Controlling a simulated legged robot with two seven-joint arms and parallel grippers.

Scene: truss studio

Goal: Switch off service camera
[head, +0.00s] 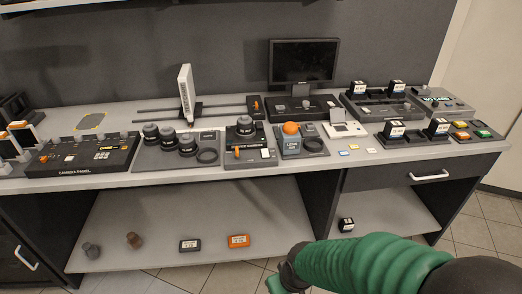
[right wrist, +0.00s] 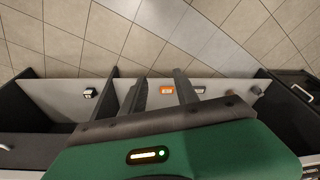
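A dark camera panel (head: 80,155) lies on the left of the bench, with rows of small buttons and several small light-topped parts along its back edge. I cannot tell which part, if any, belongs to the service camera. Several dark round lens-like pieces (head: 187,143) stand on a plate right of the panel. My right gripper (right wrist: 157,77) is open and empty in the right wrist view, its two dark fingers apart, above the floor-side edge of the lower shelf. In the head view my green right arm comes in low at the right, well below the bench top. My left gripper is not in view.
A monitor (head: 303,62), a white upright device (head: 187,88) and an orange-topped grey unit (head: 290,140) stand on the bench. The lower shelf (head: 140,205) holds an orange box (head: 238,241) and a dark box (head: 190,245). A drawer handle (head: 429,176) sticks out at right.

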